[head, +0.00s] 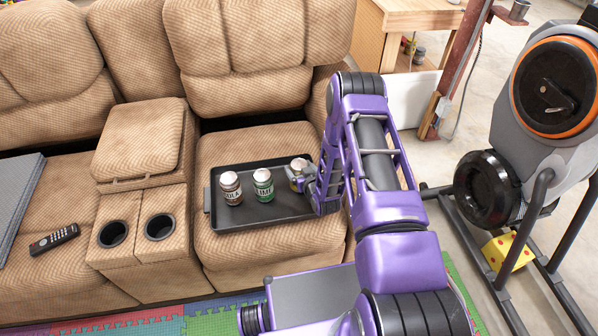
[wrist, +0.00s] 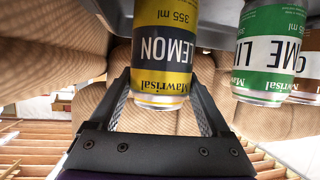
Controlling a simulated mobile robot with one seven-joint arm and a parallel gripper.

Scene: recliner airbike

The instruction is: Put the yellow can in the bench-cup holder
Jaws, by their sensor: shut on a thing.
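The yellow can (head: 297,175) stands upright between the fingers of my gripper (head: 300,184), over the right part of a black tray on the sofa seat. In the wrist view the yellow can (wrist: 163,45) appears upside down, its LEMON label facing me, with a finger of my gripper (wrist: 161,85) on each side. My gripper is shut on it. I cannot tell whether its base touches the tray. Two dark round cup holders, a left one (head: 112,233) and a right one (head: 159,227), are in the sofa console to the left. Both look empty.
On the tray (head: 225,222) stand a green lime can (head: 263,186) and a brown-red can (head: 230,188), left of the yellow one. The raised console armrest (head: 138,140) is behind the cup holders. A remote (head: 54,239) lies on the left seat. An exercise bike (head: 540,110) stands at right.

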